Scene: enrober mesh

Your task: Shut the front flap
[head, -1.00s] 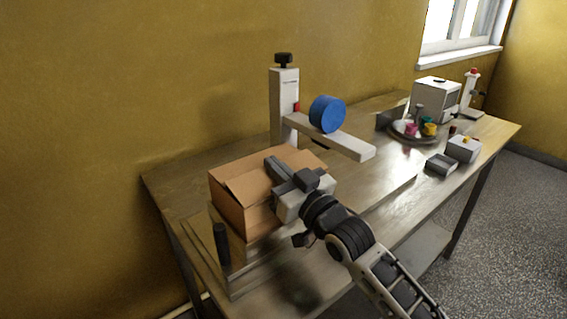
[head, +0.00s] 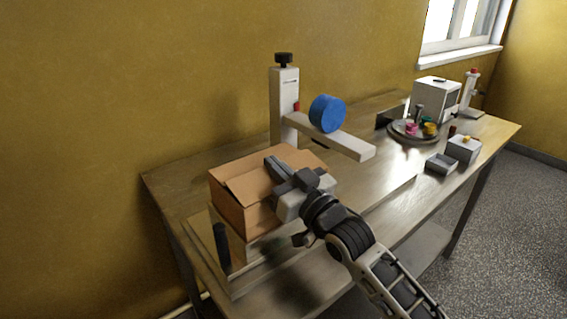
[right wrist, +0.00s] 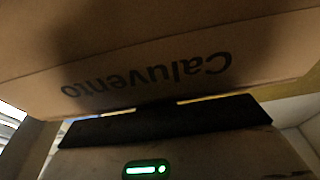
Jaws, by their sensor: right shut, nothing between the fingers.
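A brown cardboard box (head: 232,208) sits on a low platform at the near left end of the table. Its top flaps look folded over, with one flap (head: 247,185) lying slightly raised along the left side of the top. My right gripper (head: 272,163) is shut and empty, with its fingers over the box's top at the near edge. They seem close to the cardboard; contact cannot be told. In the right wrist view the box's cardboard (right wrist: 180,80) carries the upside-down print "Caluvento", just beyond the dark gripper (right wrist: 175,112). My left gripper is out of view.
A white post (head: 285,105) with an arm and a blue tape roll (head: 327,113) stands behind and right of the box. A dark handle (head: 222,245) stands at the platform's left. A round tray (head: 400,133), grey bin (head: 440,165) and white machine (head: 436,98) are farther right.

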